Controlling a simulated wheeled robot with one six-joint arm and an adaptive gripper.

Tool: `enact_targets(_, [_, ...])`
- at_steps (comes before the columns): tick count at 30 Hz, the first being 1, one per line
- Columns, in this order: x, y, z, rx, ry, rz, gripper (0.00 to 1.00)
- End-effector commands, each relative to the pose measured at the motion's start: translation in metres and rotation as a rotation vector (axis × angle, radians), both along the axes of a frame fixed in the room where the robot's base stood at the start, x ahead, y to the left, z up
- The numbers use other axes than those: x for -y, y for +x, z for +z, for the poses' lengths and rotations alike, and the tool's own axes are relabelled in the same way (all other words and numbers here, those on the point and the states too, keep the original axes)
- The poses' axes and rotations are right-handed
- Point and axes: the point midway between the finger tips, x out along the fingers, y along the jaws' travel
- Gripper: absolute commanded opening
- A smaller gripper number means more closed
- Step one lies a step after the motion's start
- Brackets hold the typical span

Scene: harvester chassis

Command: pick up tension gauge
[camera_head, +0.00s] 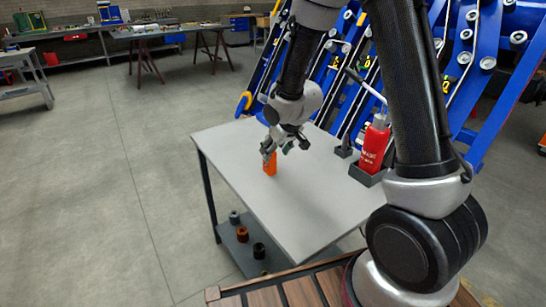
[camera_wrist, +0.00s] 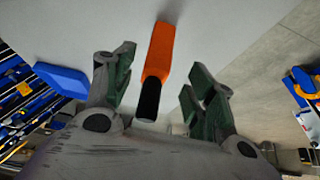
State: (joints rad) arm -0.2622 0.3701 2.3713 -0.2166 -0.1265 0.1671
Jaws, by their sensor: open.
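An orange tool with a black end, which I take to be the tension gauge (camera_wrist: 158,62), lies between my finger lines in the wrist view. In the head view its orange body (camera_head: 270,166) shows on the grey table (camera_head: 320,205), just under my gripper (camera_head: 283,147). In the wrist view my gripper (camera_wrist: 160,92) is open, with one green-padded finger on each side of the gauge and a gap on both sides. The black end points toward my palm. I cannot tell how far the fingertips are above the table top.
A red bottle (camera_head: 374,148) stands in a dark holder at the table's right side. A blue object (camera_wrist: 62,80) lies left of my gripper in the wrist view. The blue harvester frame (camera_head: 475,60) rises behind the table. Several dark round parts (camera_head: 242,234) sit on the lower shelf.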

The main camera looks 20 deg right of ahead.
Motion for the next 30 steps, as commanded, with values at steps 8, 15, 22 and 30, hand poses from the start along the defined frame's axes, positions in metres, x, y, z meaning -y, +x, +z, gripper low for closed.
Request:
enact_targets(8, [-0.004,0.018,-0.031,-0.004,-0.001,-0.003,0.55])
enact_targets(15, [-0.008,0.037,-0.058,-0.004,0.0,-0.004,0.55])
enact_targets(22, [-0.008,0.038,-0.062,-0.004,-0.001,-0.003,0.55])
enact_targets(30, [-0.008,0.038,-0.061,-0.004,-0.001,-0.003,0.15])
